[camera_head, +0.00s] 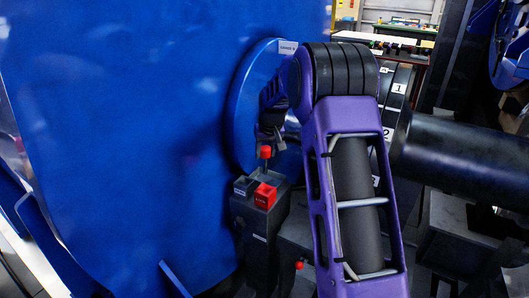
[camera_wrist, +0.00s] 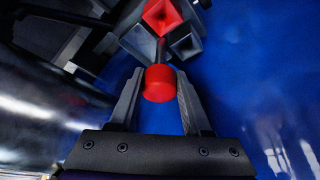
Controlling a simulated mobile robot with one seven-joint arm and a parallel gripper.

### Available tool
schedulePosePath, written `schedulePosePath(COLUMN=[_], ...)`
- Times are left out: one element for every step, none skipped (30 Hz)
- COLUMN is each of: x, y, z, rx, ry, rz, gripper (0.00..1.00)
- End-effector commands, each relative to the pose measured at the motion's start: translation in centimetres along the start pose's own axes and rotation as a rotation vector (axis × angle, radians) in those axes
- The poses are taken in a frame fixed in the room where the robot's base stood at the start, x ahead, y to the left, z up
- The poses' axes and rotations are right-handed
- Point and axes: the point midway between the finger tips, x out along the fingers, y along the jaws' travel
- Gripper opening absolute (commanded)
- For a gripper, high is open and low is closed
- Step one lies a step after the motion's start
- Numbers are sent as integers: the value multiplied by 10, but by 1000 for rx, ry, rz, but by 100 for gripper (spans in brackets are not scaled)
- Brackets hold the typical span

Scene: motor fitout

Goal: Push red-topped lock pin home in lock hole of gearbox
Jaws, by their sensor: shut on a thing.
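The red-topped lock pin (camera_head: 265,152) is upright in the head view, its dark shaft pointing down. My gripper (camera_head: 268,141) is above it. In the wrist view the round red top (camera_wrist: 160,84) sits between the two fingers of my gripper (camera_wrist: 160,92), which are shut on it. I cannot tell whether the tip is inside either, or which part is the gearbox.
A large blue panel (camera_head: 120,130) fills the left, with a round blue flange (camera_head: 244,105) beside my gripper. A thick dark cylinder (camera_head: 460,155) lies to the right. Another small red knob (camera_head: 299,265) is low beside the post (camera_head: 260,245). Room around the blocks is tight.

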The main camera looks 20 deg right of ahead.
Motion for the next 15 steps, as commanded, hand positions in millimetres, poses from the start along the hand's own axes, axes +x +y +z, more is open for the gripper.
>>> schedulePosePath(x=[2, 3, 4, 6, 8, 10, 12, 14, 18, 20, 23, 26, 29, 32, 36], y=[0, 0, 0, 0, 0, 0, 0, 0, 0, 0, 0, 0, 0, 0, 0], z=[0, 1, 2, 2, 3, 4, 5, 6, 7, 8, 9, 11, 12, 13, 15], rx=[0, 0, 0, 0, 0, 0, 0, 0, 0, 0, 0, 0, 0, 0, 0], ry=[1, 1, 0, 0, 0, 0, 0, 0, 1, 1, 1, 1, 1, 1, 0], rz=[0, 0, 0, 0, 0, 0, 0, 0, 0, 0, 0, 0, 0, 0, 0], gripper=[0, 0, 0, 0, 0, 0, 0, 0, 0, 0, 0, 0, 0, 0, 0])
